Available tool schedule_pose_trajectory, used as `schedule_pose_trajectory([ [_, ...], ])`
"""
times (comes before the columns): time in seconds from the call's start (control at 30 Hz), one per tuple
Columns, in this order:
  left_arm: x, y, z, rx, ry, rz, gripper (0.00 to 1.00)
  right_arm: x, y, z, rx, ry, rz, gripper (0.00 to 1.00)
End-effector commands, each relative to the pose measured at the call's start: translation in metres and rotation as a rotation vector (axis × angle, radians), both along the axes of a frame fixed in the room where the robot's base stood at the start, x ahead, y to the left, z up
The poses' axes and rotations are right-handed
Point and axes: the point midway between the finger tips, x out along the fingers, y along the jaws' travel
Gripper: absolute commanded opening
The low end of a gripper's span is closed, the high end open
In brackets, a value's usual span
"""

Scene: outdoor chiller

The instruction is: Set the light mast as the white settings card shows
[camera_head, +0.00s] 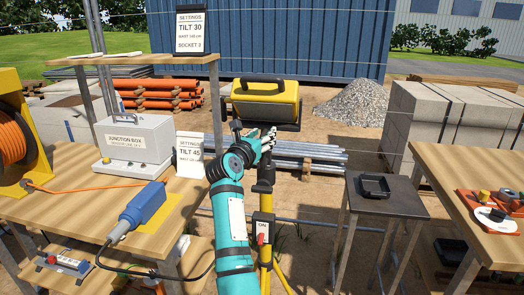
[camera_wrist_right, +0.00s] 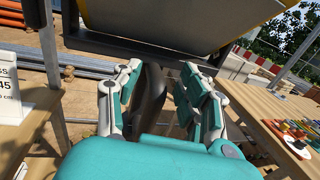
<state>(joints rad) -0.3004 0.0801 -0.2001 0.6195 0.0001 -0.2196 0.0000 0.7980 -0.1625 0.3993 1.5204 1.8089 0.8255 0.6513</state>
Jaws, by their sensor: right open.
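The light mast has a yellow lamp head (camera_head: 265,100) in a black bracket, on a yellow mast (camera_head: 264,278) with an "ON" switch box (camera_head: 263,232). My right gripper (camera_head: 262,140) is just under the lamp. In the right wrist view it (camera_wrist_right: 155,95) is open, with a dark curved lever (camera_wrist_right: 150,95) between its fingers; I cannot tell whether they touch it. The lamp's underside (camera_wrist_right: 160,22) is above. One white card (camera_head: 190,30) on the upper shelf reads tilt 30, socket 3. Another white card (camera_head: 189,155) reads tilt 45. My left gripper is out of view.
On the left table stand a junction box (camera_head: 136,140), an orange cable reel (camera_head: 12,135) and a blue connector (camera_head: 143,206) with a black cable. A small black table (camera_head: 400,200) with a tray and a wooden table (camera_head: 450,170) are to the right.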

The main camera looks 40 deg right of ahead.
Motion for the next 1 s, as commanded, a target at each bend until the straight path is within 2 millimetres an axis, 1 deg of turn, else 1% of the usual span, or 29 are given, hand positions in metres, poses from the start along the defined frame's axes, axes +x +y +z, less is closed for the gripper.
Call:
schedule_pose_trajectory([
  [0.03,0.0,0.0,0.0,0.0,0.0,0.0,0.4,0.0,0.0,0.01,0.002,-0.004,0.0,0.42],
  [0.1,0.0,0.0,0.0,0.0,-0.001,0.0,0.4,0.0,0.0,0.02,0.001,-0.003,0.0,0.42],
  [0.2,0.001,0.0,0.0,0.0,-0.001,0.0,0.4,0.0,0.001,0.03,0.0,-0.001,0.001,0.42],
  [0.27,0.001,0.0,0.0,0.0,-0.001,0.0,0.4,0.0,0.001,0.032,0.001,0.0,0.001,0.42],
  [0.83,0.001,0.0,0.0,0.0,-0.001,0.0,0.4,0.0,0.0,0.034,0.0,0.002,0.001,0.42],
  [1.0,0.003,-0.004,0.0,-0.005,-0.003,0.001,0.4,0.0,0.001,0.034,0.0,0.002,0.001,0.42],
])
